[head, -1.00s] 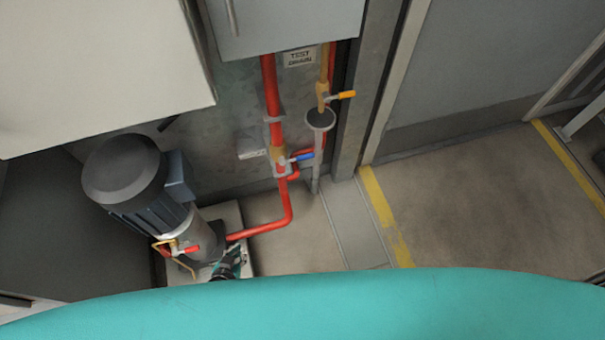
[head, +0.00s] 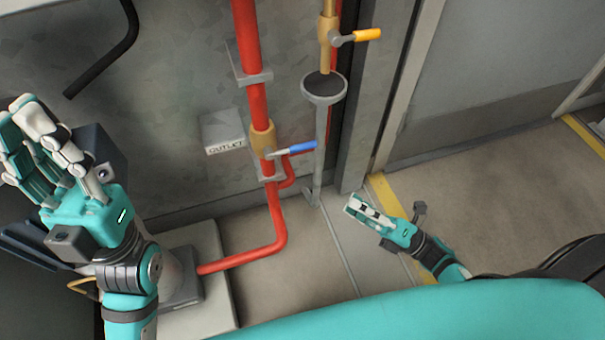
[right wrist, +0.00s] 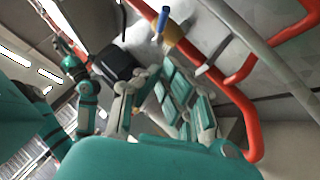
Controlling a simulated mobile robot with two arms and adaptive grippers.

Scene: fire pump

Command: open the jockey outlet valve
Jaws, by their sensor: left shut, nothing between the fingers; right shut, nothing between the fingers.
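The jockey outlet valve (head: 262,140) is a brass body on the upright red pipe in the head view, beside a plate lettered OUTLET (head: 226,147). Its blue-gripped lever (head: 296,148) points right, crosswise to the pipe. A blue handle (right wrist: 162,20) also shows near the top of the right wrist view. My right gripper (head: 353,205) is shut and empty, below and right of the lever in the picture, apart from it. Its fingers also fill the middle of the right wrist view (right wrist: 156,92). My left gripper (head: 24,120) is shut and empty at the far left, away from the valve.
Another brass valve with a yellow lever (head: 360,36) sits above a grey drain funnel (head: 323,86) and its pipe, right of the red pipe. The red pipe (head: 250,262) bends left along the floor. The floor at right, past a yellow stripe (head: 383,190), is clear.

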